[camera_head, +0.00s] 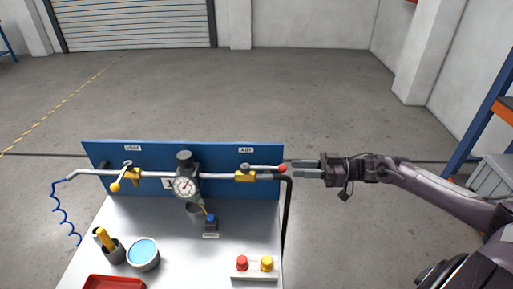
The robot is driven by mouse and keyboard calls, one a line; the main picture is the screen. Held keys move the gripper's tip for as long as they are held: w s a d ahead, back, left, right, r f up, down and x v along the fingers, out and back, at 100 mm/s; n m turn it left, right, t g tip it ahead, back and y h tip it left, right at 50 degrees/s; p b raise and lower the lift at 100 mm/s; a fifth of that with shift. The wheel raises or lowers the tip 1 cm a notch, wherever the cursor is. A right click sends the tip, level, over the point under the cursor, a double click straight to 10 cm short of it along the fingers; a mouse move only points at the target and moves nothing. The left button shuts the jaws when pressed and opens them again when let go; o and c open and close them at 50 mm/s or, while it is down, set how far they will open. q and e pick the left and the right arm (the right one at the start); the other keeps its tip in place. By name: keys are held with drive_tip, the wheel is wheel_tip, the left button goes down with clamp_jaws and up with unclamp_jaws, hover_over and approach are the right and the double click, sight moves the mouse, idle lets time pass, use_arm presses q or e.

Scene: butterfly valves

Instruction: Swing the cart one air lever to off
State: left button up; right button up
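A blue panel (222,158) stands at the back of a pale cart top (175,230) and carries a grey air pipe (218,177). The right valve (245,176) has a yellow body under a small white label that I read only roughly as air one. Its lever runs right along the pipe and ends in a red knob (283,168). The left valve (131,176) has a lever slanting down-left to a yellow knob (115,187). My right gripper (295,169) is just right of the red knob, pointing left at it, apparently apart from it. Its finger gap is unclear. My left gripper is out of view.
A round gauge (184,187) sits on the pipe between the valves. On the cart are a blue-topped tub (143,254), a cup with yellow items (110,246), a red tray (113,283) and a button box (254,268). A dark hose (287,215) drops at the right edge.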

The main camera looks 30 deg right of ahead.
sight(278, 167)
drive_tip(key=x, duration=0.6)
drive_tip(key=shift+a+r+p, duration=0.35)
drive_tip(key=shift+a, duration=0.1)
drive_tip(key=shift+w+a, duration=0.2)
drive_tip(key=shift+a, duration=0.35)
drive_tip(key=shift+f, duration=0.1)
clamp_jaws()
